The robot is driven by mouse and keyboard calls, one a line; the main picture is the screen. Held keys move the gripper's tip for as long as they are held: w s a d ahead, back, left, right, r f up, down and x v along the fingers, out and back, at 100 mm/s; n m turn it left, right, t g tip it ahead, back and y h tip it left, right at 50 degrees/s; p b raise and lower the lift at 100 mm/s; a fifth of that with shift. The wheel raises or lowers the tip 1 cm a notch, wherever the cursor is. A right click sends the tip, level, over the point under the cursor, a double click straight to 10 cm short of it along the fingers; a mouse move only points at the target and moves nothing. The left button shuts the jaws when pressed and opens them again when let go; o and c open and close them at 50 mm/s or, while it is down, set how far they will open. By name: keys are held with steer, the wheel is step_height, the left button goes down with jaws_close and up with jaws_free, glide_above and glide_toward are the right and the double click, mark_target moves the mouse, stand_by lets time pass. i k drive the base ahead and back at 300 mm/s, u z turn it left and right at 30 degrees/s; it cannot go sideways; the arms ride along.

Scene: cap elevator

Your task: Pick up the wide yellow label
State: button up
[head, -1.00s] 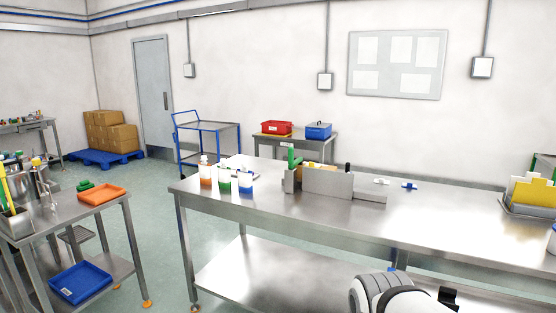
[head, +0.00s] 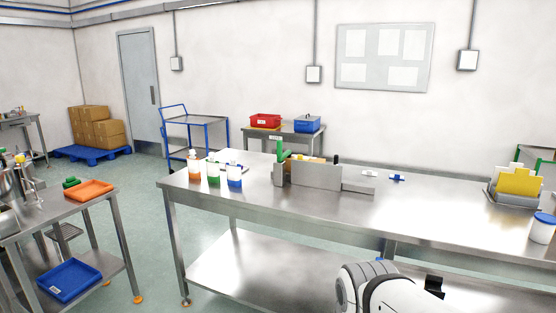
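A wide yellow piece (head: 521,181), which looks like the wide yellow label, stands upright in a grey metal holder (head: 514,199) at the right end of the long steel table. A pale sheet shows behind it in the same holder. My arm (head: 388,290) shows as a white and grey link at the bottom, in front of the table. My gripper is not in the picture, so its state is hidden.
A white tub with a blue lid (head: 542,228) stands right of the holder. Bottles (head: 213,172) stand at the left of the steel table (head: 420,206), beside a grey fixture (head: 315,174). The table between fixture and holder is mostly clear. A side cart (head: 60,208) stands at left.

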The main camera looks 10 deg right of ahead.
mark_target(299, 156)
steer(key=k, duration=1.05)
steer(key=u, duration=0.6)
steer(key=i, duration=2.6)
steer(key=z, duration=0.75)
steer(key=i, duration=1.45)
steer(key=z, duration=0.8)
steer(key=k, duration=0.8)
steer(key=z, duration=0.3)
steer(key=i, duration=0.25)
steer(key=u, duration=0.2)
